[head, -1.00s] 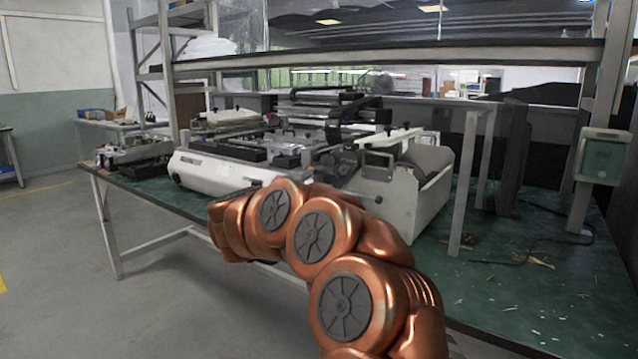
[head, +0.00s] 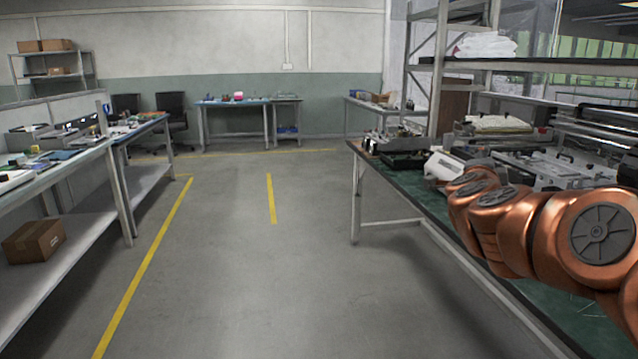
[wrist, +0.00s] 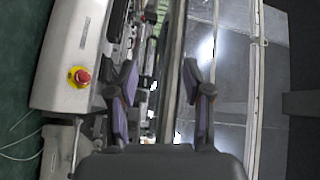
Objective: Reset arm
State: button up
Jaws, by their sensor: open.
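My gripper (wrist: 160,98) shows in the wrist view with its two dark fingers spread apart and nothing between them. Behind the fingers is a white machine (wrist: 75,55) with a red button (wrist: 82,76) on a yellow base. In the head view my copper-coloured arm reaches in from the right edge over the green worktable (head: 418,196). The gripper itself cannot be made out in the head view.
The machine (head: 443,165) stands on the worktable at right, under a metal shelf frame (head: 437,80). A workbench (head: 75,160) with small items lines the left, a cardboard box (head: 34,240) on its lower shelf. Open floor with yellow lines lies between.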

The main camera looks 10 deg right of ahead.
jog(key=a+r+n+t+y+p, duration=0.15)
jog(key=a+n+y+p, duration=0.65)
jog(key=a, duration=1.1)
jog(key=s+a+f+n+g+y+p, duration=0.4)
jog(key=s+a+n+g+y, duration=0.2)
jog(key=s+a+n, duration=0.4)
jog(key=s+a+f+n+g+p, duration=0.25)
jog(key=s+f+g+p, duration=0.2)
jog(key=s, duration=0.65)
jog(key=s+d+n+g+h+p, duration=0.1)
jog(key=s+d+g+p, duration=0.1)
jog(key=s, duration=0.8)
jog(key=s+d+n+g+h+p, duration=0.1)
jog(key=s+d+g+p, duration=0.2)
jog(key=s, duration=0.7)
jog(key=shift+s+g+h+p, duration=0.15)
jog(key=shift+g+h+p, duration=0.15)
jog(key=shift+g, duration=0.7)
jog(key=shift+c, duration=0.8)
